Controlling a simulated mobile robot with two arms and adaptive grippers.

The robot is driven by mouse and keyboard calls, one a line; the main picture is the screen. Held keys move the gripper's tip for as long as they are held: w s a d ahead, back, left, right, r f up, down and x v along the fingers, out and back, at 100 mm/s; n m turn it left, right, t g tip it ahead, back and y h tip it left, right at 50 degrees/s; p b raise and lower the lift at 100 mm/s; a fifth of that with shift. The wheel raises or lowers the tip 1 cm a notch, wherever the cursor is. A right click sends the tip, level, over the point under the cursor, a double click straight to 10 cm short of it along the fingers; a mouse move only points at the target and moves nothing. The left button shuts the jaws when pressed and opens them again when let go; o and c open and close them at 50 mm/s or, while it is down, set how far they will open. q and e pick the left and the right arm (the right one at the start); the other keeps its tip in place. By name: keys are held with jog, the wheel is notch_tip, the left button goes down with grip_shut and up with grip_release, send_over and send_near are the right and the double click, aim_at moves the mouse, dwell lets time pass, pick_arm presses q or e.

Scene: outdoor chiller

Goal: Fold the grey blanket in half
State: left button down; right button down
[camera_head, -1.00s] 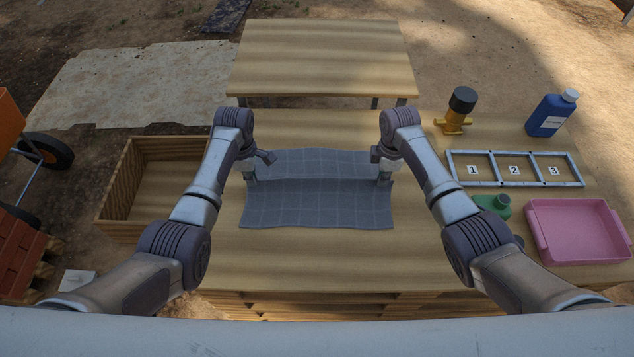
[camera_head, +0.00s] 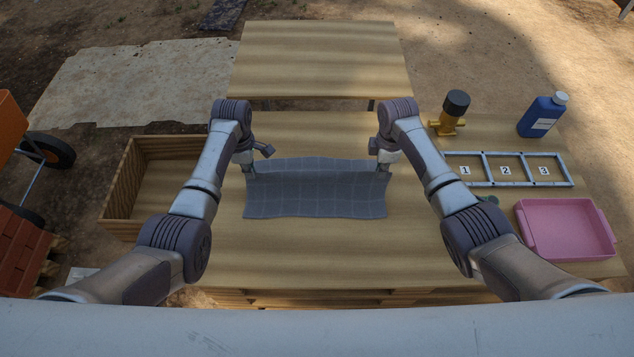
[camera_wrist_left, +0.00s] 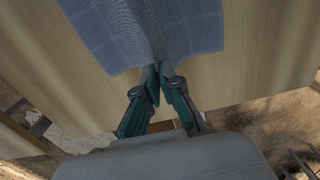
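The grey blanket (camera_head: 315,203) lies on the wooden table with a faint check pattern, and a crosswise ridge runs between my two grippers. A paler strip of it shows beyond the ridge. My left gripper (camera_head: 249,172) is at the blanket's left side. In the left wrist view its fingers (camera_wrist_left: 156,70) are closed on a gathered part of the blanket (camera_wrist_left: 190,28). My right gripper (camera_head: 384,164) is at the blanket's right side. Its fingertips are small and partly hidden by the arm, but the blanket rises to them.
A wooden crate (camera_head: 119,187) stands left of the table. A black-and-yellow object (camera_head: 448,124), a blue bottle (camera_head: 541,117), a numbered frame (camera_head: 485,169), and a pink tray (camera_head: 519,224) are on the right. The table (camera_head: 325,262) is clear before the blanket.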

notch_tip(320, 180, up, 12)
jog(key=p, duration=1)
jog(key=shift+w+d, duration=0.15)
jog(key=shift+f, duration=0.1)
